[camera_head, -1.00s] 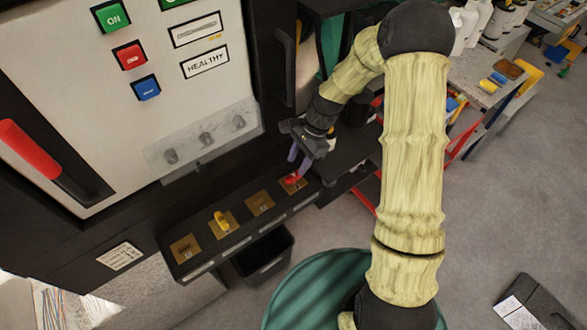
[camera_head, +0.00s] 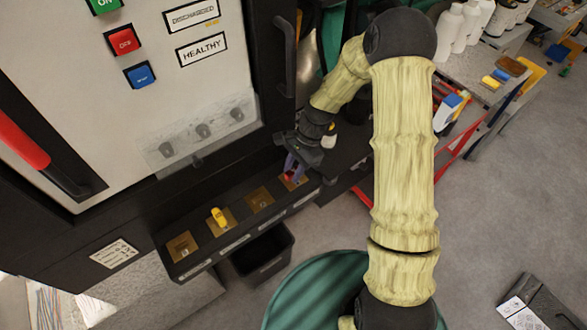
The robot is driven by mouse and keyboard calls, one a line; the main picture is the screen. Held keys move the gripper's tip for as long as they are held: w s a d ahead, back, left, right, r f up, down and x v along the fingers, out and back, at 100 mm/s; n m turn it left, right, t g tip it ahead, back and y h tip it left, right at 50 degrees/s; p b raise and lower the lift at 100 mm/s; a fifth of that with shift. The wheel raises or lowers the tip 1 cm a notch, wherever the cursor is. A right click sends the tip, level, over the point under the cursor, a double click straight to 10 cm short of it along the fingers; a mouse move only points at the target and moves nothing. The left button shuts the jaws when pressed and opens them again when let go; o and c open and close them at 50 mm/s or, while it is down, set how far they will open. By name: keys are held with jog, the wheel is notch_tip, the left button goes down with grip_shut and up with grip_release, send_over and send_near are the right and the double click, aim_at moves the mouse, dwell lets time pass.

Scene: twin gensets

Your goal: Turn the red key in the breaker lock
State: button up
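The red key (camera_head: 288,175) is at the rightmost brass plate (camera_head: 298,182) on the black key shelf below the cabinet. My gripper (camera_head: 290,168) reaches down to it, with its purple fingers around or right beside the key. The fingers hide much of the key, and I cannot tell whether they are shut on it. Several dark lock fittings (camera_head: 203,130) sit in a row behind a clear strip on the lower cabinet front. Which one is the breaker lock cannot be read.
A yellow key (camera_head: 218,215) stands on another brass plate. A black bin (camera_head: 262,254) stands below the shelf, with a green round surface (camera_head: 315,290) in front. A cabinet door handle (camera_head: 286,55) juts out near my arm.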

grip_shut()
jog(key=m+t, duration=0.1)
jog(key=m, duration=0.3)
jog(key=shift+m+t+y+b, duration=0.35)
jog(key=shift+m+t+y, duration=0.05)
jog(key=m+b, duration=0.1)
jog(key=m, duration=0.1)
jog(key=m+t, duration=0.1)
jog(key=shift+f+m+t+b, duration=0.2)
jog(key=shift+m+t+b, duration=0.1)
jog(key=shift+m+b, duration=0.1)
jog(key=m+t+b, duration=0.1)
jog(key=m+b, duration=0.1)
jog(key=m, duration=0.1)
jog(key=m+t+h+b, duration=0.1)
jog(key=m+b, duration=0.1)
jog(key=m, duration=0.1)
jog(key=m+b, duration=0.1)
jog(key=m, duration=0.1)
jog(key=shift+m+t+h, duration=0.3)
jog(key=shift+t+h, duration=0.1)
jog(key=shift+r+m, duration=0.2)
jog(key=shift+m, duration=0.4)
jog(key=shift+o, duration=2.4)
grip_release()
